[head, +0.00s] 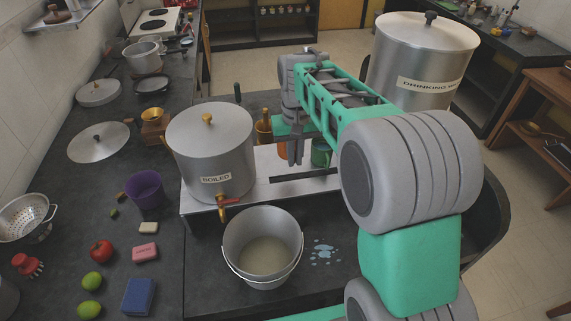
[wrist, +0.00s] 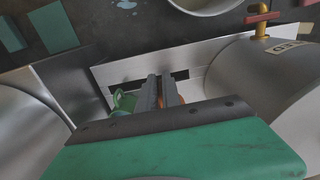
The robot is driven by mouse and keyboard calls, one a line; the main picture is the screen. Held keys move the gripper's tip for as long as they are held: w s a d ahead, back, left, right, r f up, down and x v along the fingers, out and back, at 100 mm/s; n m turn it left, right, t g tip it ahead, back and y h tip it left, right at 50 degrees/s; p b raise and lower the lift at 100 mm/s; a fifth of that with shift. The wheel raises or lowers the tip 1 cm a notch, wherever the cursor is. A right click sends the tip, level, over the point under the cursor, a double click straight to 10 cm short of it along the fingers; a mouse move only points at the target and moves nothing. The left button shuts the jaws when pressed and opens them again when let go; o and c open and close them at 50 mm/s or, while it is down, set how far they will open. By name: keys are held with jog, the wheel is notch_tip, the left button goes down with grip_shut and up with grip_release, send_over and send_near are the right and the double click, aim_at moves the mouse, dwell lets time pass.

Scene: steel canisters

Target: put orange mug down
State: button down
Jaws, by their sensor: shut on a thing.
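The orange mug (head: 282,150) is mostly hidden behind my gripper (head: 295,160) in the head view, between the two steel canisters. My gripper points down and is shut on the mug. In the wrist view only slivers of orange show beside the fingers (wrist: 163,88). The mug is over or on the steel stand (head: 240,196); I cannot tell whether its base touches. A green mug (head: 321,154) stands close to the right of my gripper in the head view; it also shows left of the fingers in the wrist view (wrist: 124,102).
The BOILED canister (head: 210,150) with its tap stands left, the DRINKING canister (head: 420,65) right. A wooden-coloured container (head: 264,131) stands beside the orange mug. A metal bucket (head: 263,245) sits in front of the stand, with a wet patch (head: 323,251) beside it.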

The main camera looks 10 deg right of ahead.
jog(key=w+f, duration=0.1)
jog(key=w+a+f, duration=0.1)
jog(key=f, duration=0.1)
jog(key=w+f+p, duration=0.1)
jog(key=w+f, duration=0.1)
jog(key=shift+a+f, duration=0.2)
notch_tip(320, 180, down, 3)
jog(key=shift+r+p, duration=0.1)
jog(key=shift+p, duration=0.25)
jog(key=shift+f, duration=0.4)
jog(key=c, duration=1.5)
grip_release()
jog(key=shift+c, duration=0.2)
notch_tip(320, 180, up, 12)
jog(key=b, duration=0.2)
jog(key=s+d+t, duration=0.1)
jog(key=s+t, duration=0.1)
jog(key=s, duration=0.8)
jog(key=s+d+f+t, duration=0.1)
jog(key=s+t, duration=0.1)
jog(key=s, duration=0.9)
jog(key=shift+d, duration=0.25)
